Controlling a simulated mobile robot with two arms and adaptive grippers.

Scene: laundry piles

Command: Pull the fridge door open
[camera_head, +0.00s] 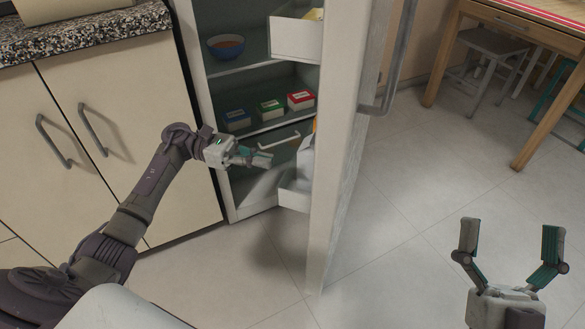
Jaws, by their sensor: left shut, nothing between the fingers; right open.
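The fridge door (345,130) stands open, swung out toward me, with its edge facing me. Its long grey handle (389,65) is on the door's right, outer face. The fridge interior (256,85) shows to the left of the door. My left gripper (268,160) is shut and empty. It is in front of the fridge opening, to the left of the door and apart from the handle. My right gripper (508,235) is open and empty, above the floor to the right of the door. The lower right arm is out of view.
Inside the fridge are a blue bowl (226,46) and green (270,108) and red (301,99) boxes. Cream cabinets (130,120) with a speckled countertop (85,33) stand left. A wooden table (520,25) and grey stool (492,44) are back right. The floor (420,180) right of the door is clear.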

